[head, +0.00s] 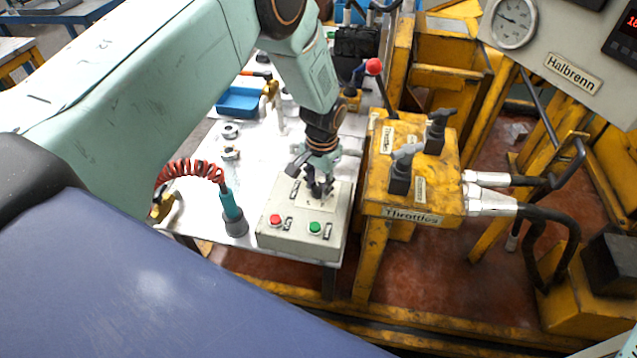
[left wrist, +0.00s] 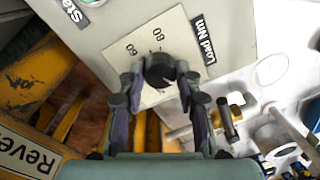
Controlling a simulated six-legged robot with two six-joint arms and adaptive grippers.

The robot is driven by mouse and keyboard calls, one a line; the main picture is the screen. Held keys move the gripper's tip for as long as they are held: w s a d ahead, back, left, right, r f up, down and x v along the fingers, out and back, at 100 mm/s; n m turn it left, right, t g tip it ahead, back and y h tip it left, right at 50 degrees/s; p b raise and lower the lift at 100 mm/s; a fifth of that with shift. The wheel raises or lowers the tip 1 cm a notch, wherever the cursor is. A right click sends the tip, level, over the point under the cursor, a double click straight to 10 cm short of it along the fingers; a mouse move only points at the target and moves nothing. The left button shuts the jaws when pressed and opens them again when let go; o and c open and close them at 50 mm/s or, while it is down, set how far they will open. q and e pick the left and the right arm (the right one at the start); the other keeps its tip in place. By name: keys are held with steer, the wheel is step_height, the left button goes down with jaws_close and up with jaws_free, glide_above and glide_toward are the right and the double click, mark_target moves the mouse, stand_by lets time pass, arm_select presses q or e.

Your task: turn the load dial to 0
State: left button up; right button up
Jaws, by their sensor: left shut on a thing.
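The load dial (left wrist: 160,70) is a black round knob on a pale scale plate (left wrist: 143,38); the numbers 60 and 80 show beside it, and a label reads "Load Nm" (left wrist: 203,40). My left gripper (left wrist: 158,82) is shut on the dial, with one finger on each side of it. I cannot read where the dial points. In the head view my left gripper (head: 320,188) reaches down onto the top of the grey control box (head: 290,240), and its fingers mostly hide the dial. My right gripper is not in view.
The box has a red button (head: 275,219) and a green button (head: 314,228) near its front edge. A teal tool with a red coiled hose (head: 232,212) stands left of the box.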

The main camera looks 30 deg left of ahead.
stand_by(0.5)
arm_select(q)
steer(key=o, duration=1.2)
steer(key=shift+c, duration=0.2)
steer(key=shift+r, duration=0.1)
step_height(320, 180, up, 12)
steer(key=shift+d, duration=0.35)
steer(key=shift+s, duration=0.15)
